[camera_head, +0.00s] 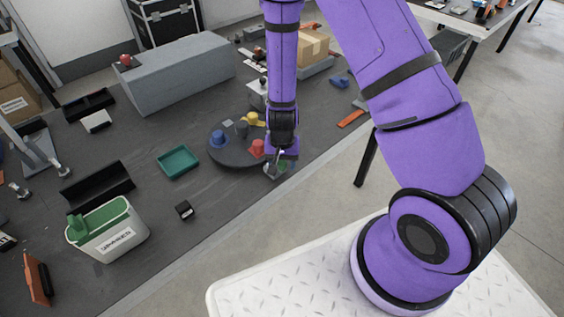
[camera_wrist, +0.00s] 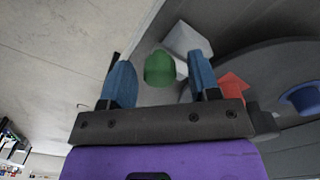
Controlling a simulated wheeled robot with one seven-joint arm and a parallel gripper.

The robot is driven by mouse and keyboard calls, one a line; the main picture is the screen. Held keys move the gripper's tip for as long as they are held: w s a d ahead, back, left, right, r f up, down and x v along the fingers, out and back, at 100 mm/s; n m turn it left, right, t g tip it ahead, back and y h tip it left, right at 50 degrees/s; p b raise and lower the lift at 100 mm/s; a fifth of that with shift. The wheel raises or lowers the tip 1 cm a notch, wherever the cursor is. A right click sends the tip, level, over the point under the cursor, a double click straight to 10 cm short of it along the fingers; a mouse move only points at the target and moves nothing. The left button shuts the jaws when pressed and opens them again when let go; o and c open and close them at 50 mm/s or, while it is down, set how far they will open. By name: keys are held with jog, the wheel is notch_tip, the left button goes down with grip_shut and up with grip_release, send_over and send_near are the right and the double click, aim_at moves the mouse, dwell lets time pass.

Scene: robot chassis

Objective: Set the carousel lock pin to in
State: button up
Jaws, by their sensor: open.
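The carousel (camera_head: 222,157) is a dark round disc on the bench with blue, yellow, red and grey pieces on it. It also fills the right of the wrist view (camera_wrist: 258,78). My gripper (camera_head: 274,171) is at the disc's near right edge, pointing down. In the wrist view my gripper (camera_wrist: 161,72) is open, with two blue fingers spread apart. A green rounded knob (camera_wrist: 160,68) shows between the fingers, next to a pale grey block (camera_wrist: 186,40). I cannot tell whether this knob is the lock pin, or whether a finger touches it.
A red piece (camera_wrist: 234,88) stands on the disc close to the right finger. A large grey block (camera_head: 180,75) stands behind. The bench edge runs close by my gripper.

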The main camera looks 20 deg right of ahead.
grip_shut()
jog(key=shift+w+a, duration=0.25)
jog(key=shift+w, duration=0.6)
jog(key=shift+w+a, duration=0.25)
jog(key=shift+w, duration=0.55)
grip_release()
notch_tip(320, 180, up, 11)
jog(key=shift+f, duration=0.15)
